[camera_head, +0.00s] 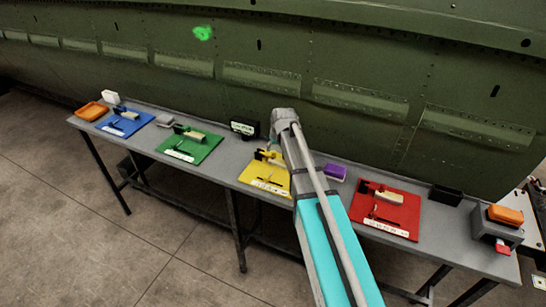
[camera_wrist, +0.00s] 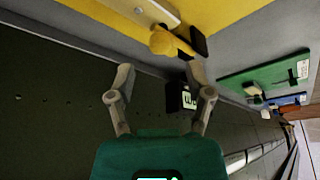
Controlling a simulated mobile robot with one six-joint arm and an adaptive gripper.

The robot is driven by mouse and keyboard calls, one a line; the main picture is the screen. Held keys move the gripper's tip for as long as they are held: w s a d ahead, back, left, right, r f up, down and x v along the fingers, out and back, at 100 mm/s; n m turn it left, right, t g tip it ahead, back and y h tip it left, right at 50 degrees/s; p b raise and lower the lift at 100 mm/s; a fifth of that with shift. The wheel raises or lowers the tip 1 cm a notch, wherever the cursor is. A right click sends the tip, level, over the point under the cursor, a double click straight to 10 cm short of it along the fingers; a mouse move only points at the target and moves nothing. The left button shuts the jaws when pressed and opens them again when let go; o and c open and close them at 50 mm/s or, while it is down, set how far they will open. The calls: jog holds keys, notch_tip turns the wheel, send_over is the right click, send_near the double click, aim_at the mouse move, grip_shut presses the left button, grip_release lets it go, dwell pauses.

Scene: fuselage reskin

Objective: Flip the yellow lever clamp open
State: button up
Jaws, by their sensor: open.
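The yellow board (camera_head: 262,181) lies on the grey bench, with the yellow lever clamp (camera_head: 265,155) near its back edge, partly hidden by my arm. In the wrist view the yellow clamp (camera_wrist: 165,42) shows as a yellow knob-like part beside a cream block (camera_wrist: 152,12) and a black piece (camera_wrist: 199,42). My gripper (camera_wrist: 158,76) has its two fingers spread wide and nothing between them. The clamp appears just beyond the fingertips, apart from them. I cannot tell the lever's exact position. My arm hides the gripper in the head view.
Blue (camera_head: 126,123), green (camera_head: 190,148) and red (camera_head: 386,210) boards with similar fixtures stand along the bench. A black labelled box (camera_head: 245,128) and a purple block (camera_head: 334,172) flank my arm. The green fuselage wall (camera_head: 380,80) rises close behind the bench.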

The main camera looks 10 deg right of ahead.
aim_at(274, 152)
jog(key=shift+b+x, duration=1.7)
jog(key=shift+x, duration=0.5)
grip_shut()
jog(key=shift+a, duration=0.25)
jog(key=shift+d+r, duration=0.1)
jog(key=shift+d, duration=0.2)
